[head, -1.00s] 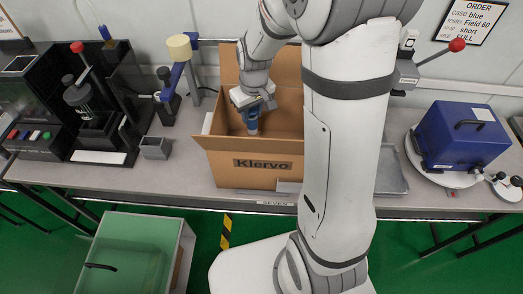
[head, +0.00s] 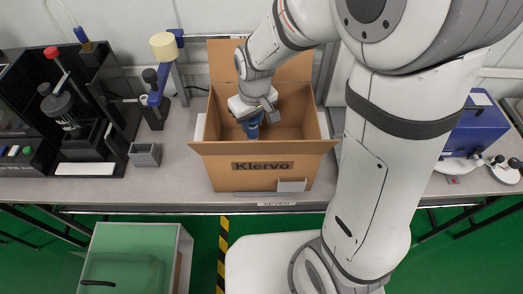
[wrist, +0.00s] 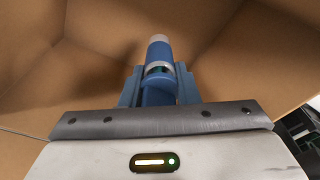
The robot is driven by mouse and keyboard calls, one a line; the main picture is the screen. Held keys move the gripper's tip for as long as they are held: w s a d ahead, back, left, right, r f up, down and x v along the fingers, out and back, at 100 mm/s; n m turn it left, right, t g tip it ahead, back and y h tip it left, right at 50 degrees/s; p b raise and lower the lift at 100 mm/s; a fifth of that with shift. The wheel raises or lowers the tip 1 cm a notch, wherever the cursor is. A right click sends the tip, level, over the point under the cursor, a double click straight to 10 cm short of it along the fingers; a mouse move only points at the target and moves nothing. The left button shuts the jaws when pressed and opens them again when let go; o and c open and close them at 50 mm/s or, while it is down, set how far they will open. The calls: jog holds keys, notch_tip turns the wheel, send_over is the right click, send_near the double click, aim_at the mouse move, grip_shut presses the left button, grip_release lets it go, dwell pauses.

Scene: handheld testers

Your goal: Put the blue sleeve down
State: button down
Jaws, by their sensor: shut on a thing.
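The blue sleeve (wrist: 159,50) is a blue cylinder with a grey ring and a pale far end in the wrist view. My gripper (wrist: 157,80) is shut on it, with one blue finger on each side. In the head view my gripper (head: 252,122) points down inside the open cardboard box (head: 230,177) marked "Klervo". The sleeve cannot be told clearly from the blue fingers there. Brown box walls surround it in the wrist view. Whether the sleeve touches the box floor cannot be told.
A small grey open bin (head: 145,155) stands left of the box, near a black press-like tester (head: 65,110). A stand with a cream roller (head: 164,45) is behind the bin. A blue case (head: 468,125) is at the right, partly behind my arm.

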aim_at(252, 121)
jog(key=f, duration=0.9)
jog(key=shift+a, duration=0.3)
jog(key=shift+f+b, duration=0.2)
jog(key=shift+b, duration=0.15)
jog(key=c, duration=1.1)
grip_release()
jog(key=shift+r, duration=0.1)
jog(key=shift+r+p, duration=0.3)
jog(key=shift+r, duration=0.2)
jog(key=r, duration=0.3)
jog(key=s+r, duration=0.1)
jog(key=r, duration=0.7)
jog(key=shift+s+d+r, duration=0.15)
jog(key=shift+d, duration=0.25)
